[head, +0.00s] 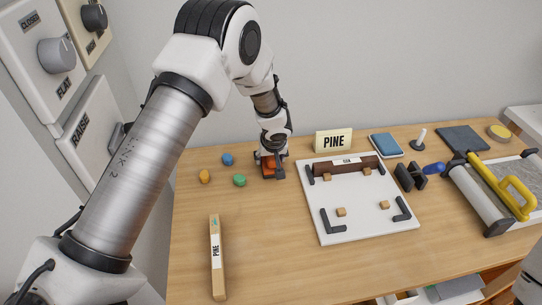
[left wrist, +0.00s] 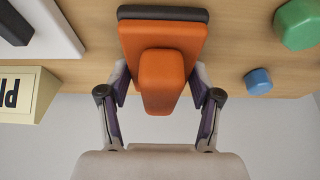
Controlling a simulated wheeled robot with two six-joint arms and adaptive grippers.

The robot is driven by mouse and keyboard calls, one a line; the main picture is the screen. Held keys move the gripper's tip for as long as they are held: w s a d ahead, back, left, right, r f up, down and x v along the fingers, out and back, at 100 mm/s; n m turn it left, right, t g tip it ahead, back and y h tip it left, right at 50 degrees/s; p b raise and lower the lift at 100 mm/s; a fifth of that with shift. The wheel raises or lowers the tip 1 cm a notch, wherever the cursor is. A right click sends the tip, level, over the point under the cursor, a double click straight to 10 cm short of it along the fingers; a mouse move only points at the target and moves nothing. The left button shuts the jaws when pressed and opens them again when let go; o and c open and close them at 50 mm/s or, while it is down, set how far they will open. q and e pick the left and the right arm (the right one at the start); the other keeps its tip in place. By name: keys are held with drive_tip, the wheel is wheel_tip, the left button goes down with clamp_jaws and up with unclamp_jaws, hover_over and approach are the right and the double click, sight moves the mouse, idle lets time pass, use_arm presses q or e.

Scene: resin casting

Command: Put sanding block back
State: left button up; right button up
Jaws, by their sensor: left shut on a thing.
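The orange sanding block (head: 270,172) with a dark pad is at the back of the wooden table, left of the white board. In the left wrist view, the orange block (left wrist: 165,42) has a raised grip that sits between the fingers. My left gripper (head: 271,158) is shut on the block, reaching down from above. In the left wrist view, my left gripper's fingers (left wrist: 160,98) press on both sides of it. Whether the pad touches the table, I cannot tell. My right gripper is not in view.
A white board (head: 340,232) holds a dark bar, dark corner pieces and small wooden blocks. A PINE sign (head: 334,141) stands behind it. Green (head: 239,180), blue (head: 227,159) and yellow (head: 205,176) pieces lie left of the block. A PINE-labelled wooden strip (head: 217,270) lies in front.

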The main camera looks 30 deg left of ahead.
use_arm(q)
drive_tip(key=shift+w+a+f, duration=0.1)
drive_tip(key=shift+w+f, duration=0.1)
drive_tip(key=shift+f, duration=0.05)
drive_tip(key=o, duration=1.2)
drive_tip(key=v, duration=1.2)
drive_tip(key=shift+s+r, duration=0.1)
drive_tip(key=shift+r, duration=0.05)
drive_tip(key=shift+r, duration=0.1)
